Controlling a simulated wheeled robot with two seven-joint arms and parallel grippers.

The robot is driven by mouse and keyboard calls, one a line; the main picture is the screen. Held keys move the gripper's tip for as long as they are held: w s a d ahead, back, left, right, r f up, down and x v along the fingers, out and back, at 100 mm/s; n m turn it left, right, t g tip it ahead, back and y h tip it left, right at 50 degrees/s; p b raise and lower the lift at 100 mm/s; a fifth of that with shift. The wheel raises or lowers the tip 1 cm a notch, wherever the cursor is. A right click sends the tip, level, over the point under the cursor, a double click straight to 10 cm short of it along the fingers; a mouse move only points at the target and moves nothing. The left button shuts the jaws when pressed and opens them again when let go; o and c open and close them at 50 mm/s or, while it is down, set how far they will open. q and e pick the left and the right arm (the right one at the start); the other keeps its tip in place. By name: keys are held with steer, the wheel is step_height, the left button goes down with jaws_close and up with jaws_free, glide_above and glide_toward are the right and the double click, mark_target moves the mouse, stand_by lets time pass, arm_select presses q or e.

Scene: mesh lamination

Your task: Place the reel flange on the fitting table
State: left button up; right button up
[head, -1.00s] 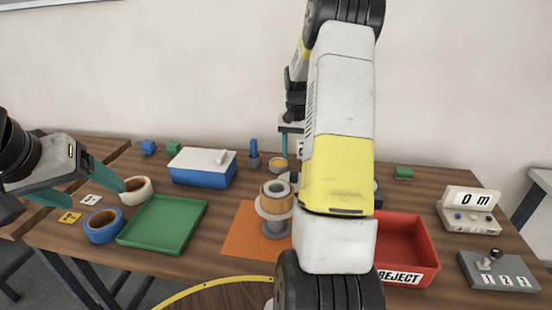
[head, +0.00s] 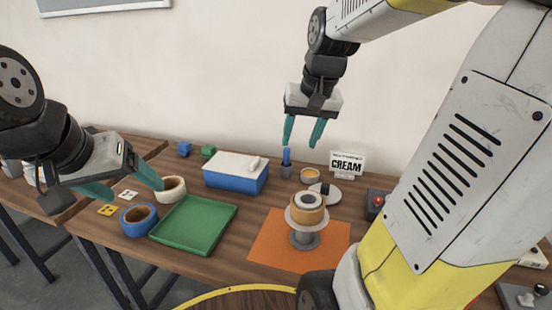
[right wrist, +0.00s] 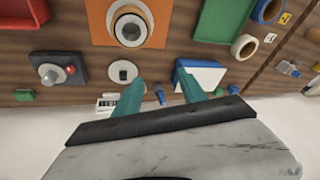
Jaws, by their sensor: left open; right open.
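A pale disc with a dark knob (head: 333,196), which looks like the reel flange, lies behind the orange mat; it also shows in the right wrist view (right wrist: 123,72), beside the left-hand fingertip. A grey stand (head: 304,237) on the orange mat (head: 265,250) carries a pale plate and a tan roll (head: 307,208). I cannot tell which surface is called the fitting table. My right gripper (head: 301,145) is open and empty, pointing down above the back of the table; its fingers show in the right wrist view (right wrist: 160,82). My left gripper (head: 135,188) is open and empty near the tape rolls.
A green tray (head: 195,224), blue tape roll (head: 139,220), cream roll (head: 171,190) and blue box with white lid (head: 235,172) stand left. Behind are a small cup (head: 310,175), blue-topped tool (head: 287,162) and CREAM sign (head: 347,164). A yellow-edged round surface (head: 250,300) lies in front.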

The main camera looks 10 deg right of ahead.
steer(key=s+a+n+t, duration=0.1)
steer(key=s+a, duration=0.2)
steer(key=s, duration=0.2)
steer(key=s+a+n+t+y, duration=0.1)
steer(key=s+a, duration=0.2)
steer(key=s, duration=0.3)
steer(key=shift+s+a+n, duration=0.15)
steer(key=shift+s+n, duration=0.15)
